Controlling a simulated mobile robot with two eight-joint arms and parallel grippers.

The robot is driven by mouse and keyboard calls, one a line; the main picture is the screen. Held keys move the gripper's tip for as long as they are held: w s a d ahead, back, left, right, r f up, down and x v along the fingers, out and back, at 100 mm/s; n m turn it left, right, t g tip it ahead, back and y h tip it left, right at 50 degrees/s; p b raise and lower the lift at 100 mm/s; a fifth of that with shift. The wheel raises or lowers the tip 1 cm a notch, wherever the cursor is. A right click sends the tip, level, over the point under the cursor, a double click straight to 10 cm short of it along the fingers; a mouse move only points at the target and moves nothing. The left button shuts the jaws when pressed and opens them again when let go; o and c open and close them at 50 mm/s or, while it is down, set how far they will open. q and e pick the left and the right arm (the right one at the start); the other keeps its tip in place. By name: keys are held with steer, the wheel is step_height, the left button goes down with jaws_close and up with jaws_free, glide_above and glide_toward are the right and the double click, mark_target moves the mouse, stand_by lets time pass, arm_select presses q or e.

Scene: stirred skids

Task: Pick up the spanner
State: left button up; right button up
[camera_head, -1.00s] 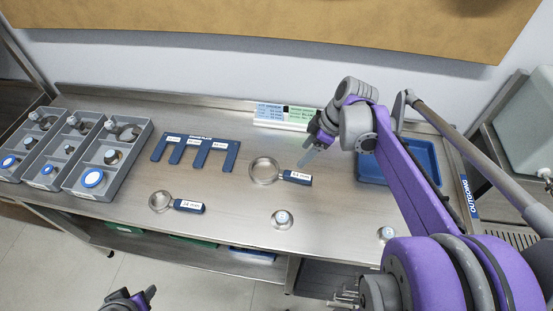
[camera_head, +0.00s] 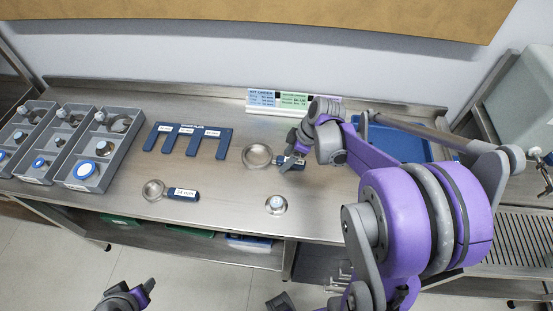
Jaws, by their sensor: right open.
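Two ring-ended tools with blue labelled handles lie flat on the steel bench. The larger spanner (camera_head: 257,156) is near the middle, its ring to the left and its handle pointing right. The smaller spanner (camera_head: 153,190) lies nearer the front edge, to the left. My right gripper (camera_head: 288,167) is open at the larger spanner's handle and hides much of it. I cannot tell whether its fingers touch the handle. My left gripper (camera_head: 126,298) is at the bottom edge, away from the bench, and only partly visible.
A blue slotted holder (camera_head: 188,129) lies behind the spanners. Grey trays (camera_head: 100,180) with round parts stand at the left. A round metal piece (camera_head: 276,205) sits near the front edge. A blue tray (camera_head: 395,143) is behind my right arm. Label cards (camera_head: 278,100) stand at the back.

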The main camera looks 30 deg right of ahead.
steer(key=shift+f, duration=0.15)
stand_by(0.3)
jaws_close()
